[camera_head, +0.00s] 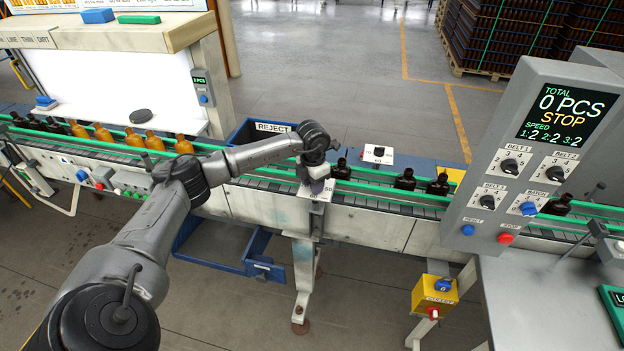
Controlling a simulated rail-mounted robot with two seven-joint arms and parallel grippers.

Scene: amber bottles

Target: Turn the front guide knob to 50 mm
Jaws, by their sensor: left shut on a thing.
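My left arm reaches across the conveyor's near side. My left gripper (316,186) points down over a small white scale plate (319,208) on the front of the line, and is shut on the front guide knob there. The gripper hides the knob, so its pointer and setting cannot be read. Part of a "50" mark shows on the plate just below the gripper. Another guide knob (378,152), black on a white plate, stands across the belt, apart from the gripper. My right gripper is not in view.
Green guide rails (400,190) run along the belt, with dark bottles (405,180) near the gripper and amber ones (130,137) at the left. A control panel (545,150) reading STOP stands at the right. A blue REJECT bin (247,134) is behind the line.

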